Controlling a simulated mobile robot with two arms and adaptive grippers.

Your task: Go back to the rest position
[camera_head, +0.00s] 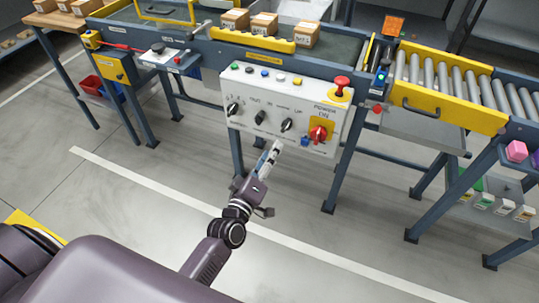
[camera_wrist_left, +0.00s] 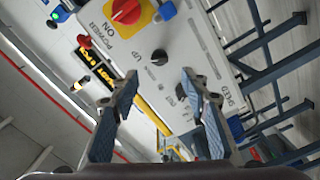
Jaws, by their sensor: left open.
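My left gripper (camera_head: 268,160) reaches in front of the lower edge of a white control panel (camera_head: 283,88) in the head view. In the left wrist view its two fingers (camera_wrist_left: 160,115) stand apart with nothing between them. The panel carries several black knobs and a red rotary switch (camera_head: 318,133) on a yellow plate marked ON. The same switch shows in the left wrist view (camera_wrist_left: 126,12), beyond the fingers. A red mushroom button (camera_head: 342,82) sits at the panel's upper right. I cannot tell from the head view whether a fingertip touches the panel. My right gripper is not seen.
A belt conveyor with several cardboard boxes (camera_head: 263,24) runs behind the panel. A roller conveyor (camera_head: 460,80) with a yellow guard (camera_head: 447,107) stands at the right. Blue legs stand below. The grey floor (camera_head: 130,215) in front is open, with a white line across it.

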